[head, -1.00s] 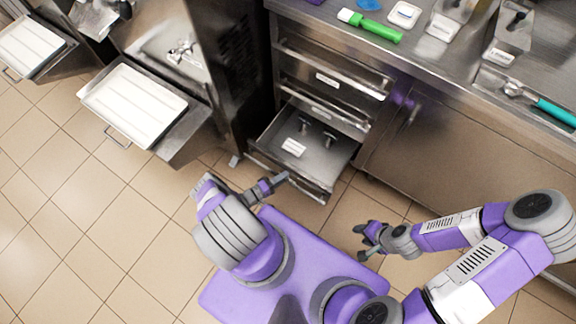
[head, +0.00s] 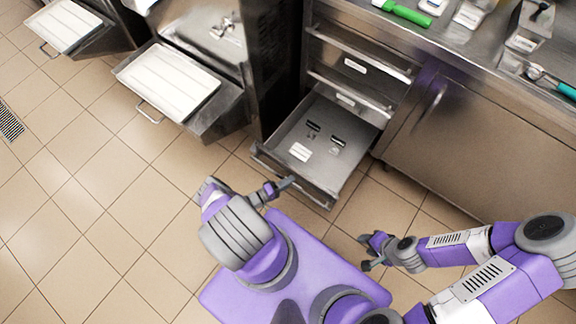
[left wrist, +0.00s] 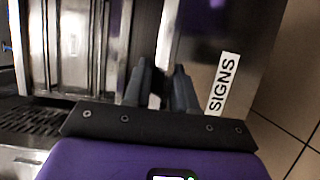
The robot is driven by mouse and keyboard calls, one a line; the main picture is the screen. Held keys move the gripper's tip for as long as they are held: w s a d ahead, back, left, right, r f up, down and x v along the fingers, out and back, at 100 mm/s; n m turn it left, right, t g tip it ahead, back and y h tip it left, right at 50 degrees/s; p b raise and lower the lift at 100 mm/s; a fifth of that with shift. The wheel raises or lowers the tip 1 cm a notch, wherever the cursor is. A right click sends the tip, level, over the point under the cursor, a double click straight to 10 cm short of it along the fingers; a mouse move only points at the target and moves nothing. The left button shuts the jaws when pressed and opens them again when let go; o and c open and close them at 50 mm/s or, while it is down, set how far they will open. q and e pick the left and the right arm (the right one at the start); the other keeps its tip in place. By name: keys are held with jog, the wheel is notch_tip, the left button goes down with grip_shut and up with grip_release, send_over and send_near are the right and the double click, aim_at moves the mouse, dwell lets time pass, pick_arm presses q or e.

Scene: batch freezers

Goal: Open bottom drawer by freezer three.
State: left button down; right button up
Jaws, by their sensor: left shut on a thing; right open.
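The bottom drawer (head: 350,122) of the counter cabinet stands pulled well out, with its interior in view. It holds two small dark-topped metal items and a white label card (head: 300,151). My left gripper (head: 288,184) is at the drawer's front and is shut on its handle. In the left wrist view the two fingers (left wrist: 162,84) close around the upright-looking handle bar, beside a front panel with a "SIGNS" label (left wrist: 223,84). The gripped part is partly hidden by the fingers. My right gripper (head: 370,252) is open and empty, low over the floor, apart from the drawer.
Two upper drawers (head: 356,66) above are shut. Freezers stand at the left, with white trays (head: 170,82) on shelves jutting out. The counter (head: 470,50) holds a green-handled tool (head: 407,13) and a teal-handled scoop (head: 552,80). Tiled floor at the left is free.

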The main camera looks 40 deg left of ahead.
dwell(0.3)
pick_arm(q)
jog(key=c, duration=1)
grip_release()
jog(key=shift+r, duration=0.1)
